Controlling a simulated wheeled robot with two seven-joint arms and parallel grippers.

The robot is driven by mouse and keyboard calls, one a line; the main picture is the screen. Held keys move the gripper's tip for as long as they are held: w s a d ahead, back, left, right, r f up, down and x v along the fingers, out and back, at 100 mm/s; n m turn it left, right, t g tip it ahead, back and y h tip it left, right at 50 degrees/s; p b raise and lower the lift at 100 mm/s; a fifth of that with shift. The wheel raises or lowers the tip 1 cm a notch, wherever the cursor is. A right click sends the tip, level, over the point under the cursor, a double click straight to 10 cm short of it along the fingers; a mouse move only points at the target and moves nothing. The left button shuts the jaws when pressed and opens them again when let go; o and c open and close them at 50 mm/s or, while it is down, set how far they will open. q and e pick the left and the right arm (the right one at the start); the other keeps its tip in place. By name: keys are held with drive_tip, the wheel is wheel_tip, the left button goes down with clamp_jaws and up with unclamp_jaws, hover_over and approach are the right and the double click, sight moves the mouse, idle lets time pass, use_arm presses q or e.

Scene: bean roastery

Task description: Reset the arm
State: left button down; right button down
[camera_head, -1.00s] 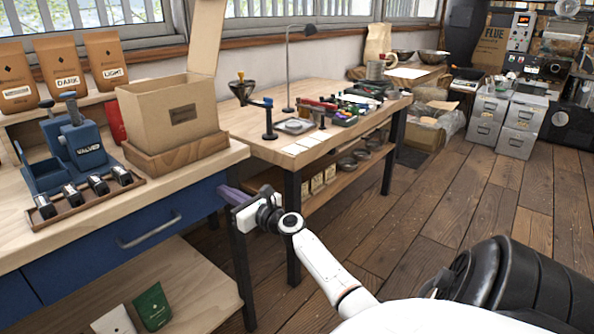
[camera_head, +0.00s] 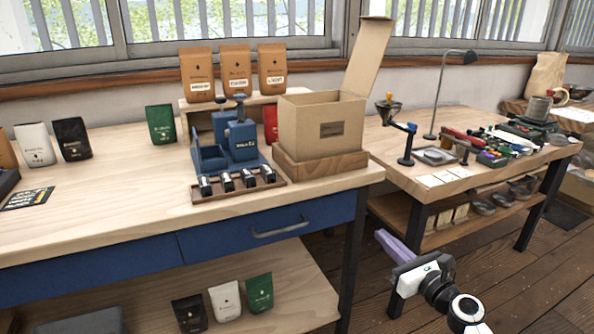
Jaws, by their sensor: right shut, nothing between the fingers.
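My right gripper (camera_head: 390,244) shows at the lower right, with purple fingers on a white and black wrist. Its fingers are shut and empty. It is in front of the right end of the wooden workbench (camera_head: 90,225) and below the level of the bench top, apart from anything. My white forearm runs out of the bottom edge of the picture. My left gripper is not in view.
The bench holds an open cardboard box (camera_head: 322,128) in a wooden tray, a blue device (camera_head: 243,138), and several coffee bags. A second table (camera_head: 395,163) with tools and a lamp (camera_head: 442,95) stands to the right. Wooden floor (camera_head: 540,270) lies free at the lower right.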

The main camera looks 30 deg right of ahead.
drive_tip(key=s+a+f+n+g+y+p, duration=0.1)
drive_tip(key=s+a+f+n+g+p, duration=0.2)
drive_tip(key=a+n, duration=0.4)
drive_tip(key=s+a+f+n+g+y, duration=0.1)
drive_tip(key=s+a+f+n+y, duration=0.15)
drive_tip(key=a+f+n, duration=0.35)
drive_tip(key=s+a+f+n+g+p, duration=0.2)
drive_tip(key=s+a+f+n, duration=0.15)
drive_tip(key=a+n, duration=0.4)
drive_tip(key=s+a+f+n+g+p, duration=0.2)
drive_tip(key=s+a+n, duration=1)
drive_tip(key=n, duration=0.7)
drive_tip(key=shift+s+a+f+g+y+p, duration=0.25)
drive_tip(key=shift+a+f+g+y+p, duration=0.15)
drive_tip(key=shift+a+g, duration=0.4)
drive_tip(key=shift+a, duration=0.1)
